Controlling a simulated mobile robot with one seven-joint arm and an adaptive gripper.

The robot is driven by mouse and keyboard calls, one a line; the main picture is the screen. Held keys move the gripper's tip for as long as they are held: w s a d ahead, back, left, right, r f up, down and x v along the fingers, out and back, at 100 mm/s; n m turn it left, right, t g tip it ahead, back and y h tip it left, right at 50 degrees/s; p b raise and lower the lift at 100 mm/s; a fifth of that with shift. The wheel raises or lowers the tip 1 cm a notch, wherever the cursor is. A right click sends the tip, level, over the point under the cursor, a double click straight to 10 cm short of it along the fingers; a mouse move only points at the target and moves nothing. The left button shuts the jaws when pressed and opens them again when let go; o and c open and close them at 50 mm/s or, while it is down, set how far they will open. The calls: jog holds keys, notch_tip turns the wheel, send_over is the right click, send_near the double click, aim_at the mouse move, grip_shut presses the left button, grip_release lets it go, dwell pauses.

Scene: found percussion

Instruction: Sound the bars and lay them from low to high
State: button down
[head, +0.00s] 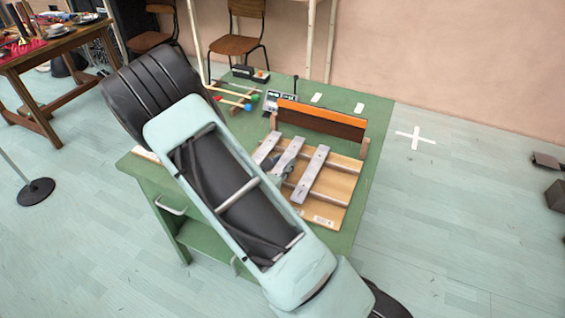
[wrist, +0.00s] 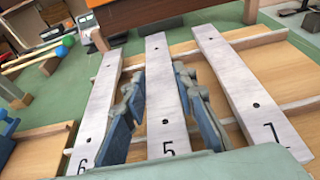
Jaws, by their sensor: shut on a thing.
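Three pale metal bars lie side by side in the wrist view: one marked 6 (wrist: 97,112) at left, one marked 5 (wrist: 160,75) in the middle, and one at right (wrist: 245,90) whose number looks like a 7. My gripper (wrist: 161,72) has its blue-grey fingers on both sides of bar 5 and is shut on it. In the head view, my gripper (head: 282,171) is small and partly hidden at the middle bar (head: 289,152). The outer bars rest across wooden rails on a wooden board (head: 340,186). I cannot tell if bar 5 touches the rails.
The board lies on a green table (head: 375,115). An orange-topped wooden rack (head: 320,115) stands behind the bars. Mallets with blue (head: 248,107) and green heads, and a small device (head: 281,100), are at the back left. My arm covers the table's left side.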

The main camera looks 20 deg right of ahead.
jog(key=shift+f+b, duration=0.3)
dwell(0.4)
jog(key=c, duration=1.5)
grip_release()
